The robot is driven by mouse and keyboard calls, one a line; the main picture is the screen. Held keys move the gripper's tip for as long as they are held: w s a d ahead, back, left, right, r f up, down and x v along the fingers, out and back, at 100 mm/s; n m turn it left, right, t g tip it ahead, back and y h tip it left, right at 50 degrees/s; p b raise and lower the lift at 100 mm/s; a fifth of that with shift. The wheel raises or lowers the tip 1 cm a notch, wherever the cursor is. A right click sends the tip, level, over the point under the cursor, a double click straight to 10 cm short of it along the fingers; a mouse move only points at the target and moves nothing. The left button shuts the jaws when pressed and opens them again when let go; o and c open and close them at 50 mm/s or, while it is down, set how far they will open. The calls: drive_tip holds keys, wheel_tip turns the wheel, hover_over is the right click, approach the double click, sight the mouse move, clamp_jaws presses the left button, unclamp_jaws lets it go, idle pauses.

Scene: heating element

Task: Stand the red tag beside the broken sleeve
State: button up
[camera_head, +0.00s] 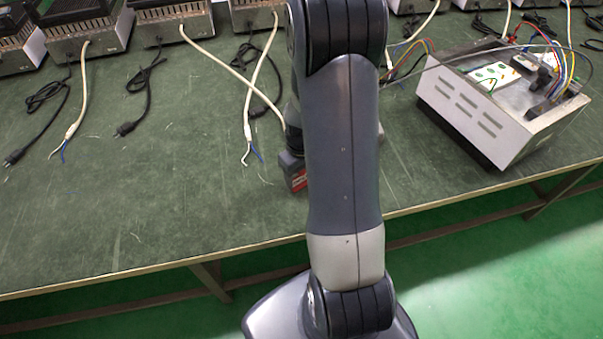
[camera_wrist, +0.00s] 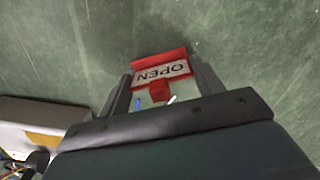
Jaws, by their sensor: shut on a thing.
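The red tag (camera_wrist: 158,57) has a white panel reading "OPEN", which appears upside down in the wrist view. My gripper (camera_wrist: 162,76) is shut on it, with one dark finger on each side. In the head view my gripper (camera_head: 291,165) is low over the green bench near its front edge, partly behind my arm, and a bit of the red tag (camera_head: 299,180) shows there. Whether the tag touches the bench is unclear. White cables end in bare blue and white wires; one frayed end (camera_head: 250,152) lies just left of my gripper. I cannot tell which is the broken sleeve.
An opened metal unit (camera_head: 480,115) with coloured wires stands on the right of the bench (camera_head: 180,200). Several boxed heaters (camera_head: 88,35) line the back, with black and white cords trailing forward. The bench's front left is mostly clear.

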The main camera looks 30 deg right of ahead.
drive_tip(key=shift+f, duration=0.15)
drive_tip(key=o, duration=0.5)
drive_tip(key=shift+f, duration=0.1)
drive_tip(key=o, duration=0.5)
wheel_tip(320, 180, up, 12)
drive_tip(key=shift+r+p, duration=0.25)
drive_tip(key=shift+p, duration=0.8)
drive_tip(key=shift+f, duration=0.1)
